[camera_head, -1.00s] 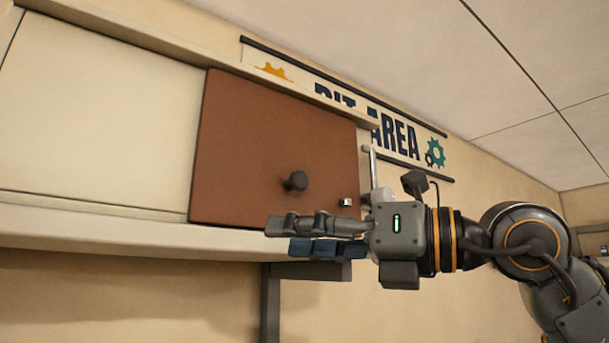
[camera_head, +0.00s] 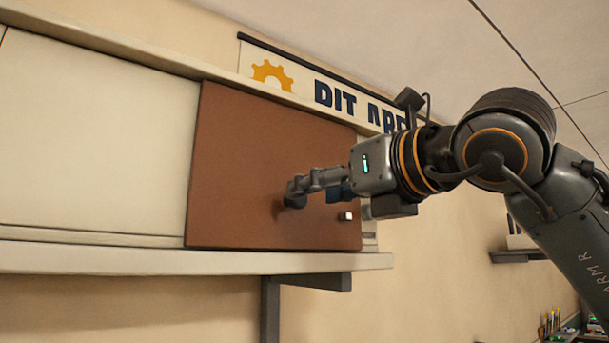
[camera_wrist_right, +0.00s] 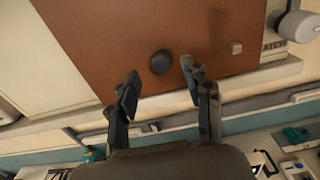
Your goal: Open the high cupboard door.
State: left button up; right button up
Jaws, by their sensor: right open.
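The cupboard door (camera_head: 245,150) is a flat brown panel, flush in the pale cupboard front and shut. It fills the upper middle of the right wrist view (camera_wrist_right: 110,35). Its dark round knob (camera_wrist_right: 161,62) shows there just beyond my fingertips, roughly in line with the gap between them. In the head view the fingers cover most or all of the knob. My right gripper (camera_head: 298,188) is open and empty in front of the knob; its two fingers stand apart in the wrist view (camera_wrist_right: 161,80). I cannot tell whether it touches the knob. My left gripper is not in view.
A small metal block (camera_head: 346,216) sits near the door's lower right corner. A pale ledge (camera_head: 200,262) runs below the door, with a dark bracket (camera_head: 270,305) under it. A sign (camera_head: 320,90) hangs above. Pale panels (camera_head: 90,140) lie to the left.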

aim_at(296, 172)
jog(key=p+x, duration=0.1)
jog(key=x, duration=0.3)
jog(key=shift+w+p, duration=0.1)
jog(key=shift+p, duration=0.2)
grip_shut()
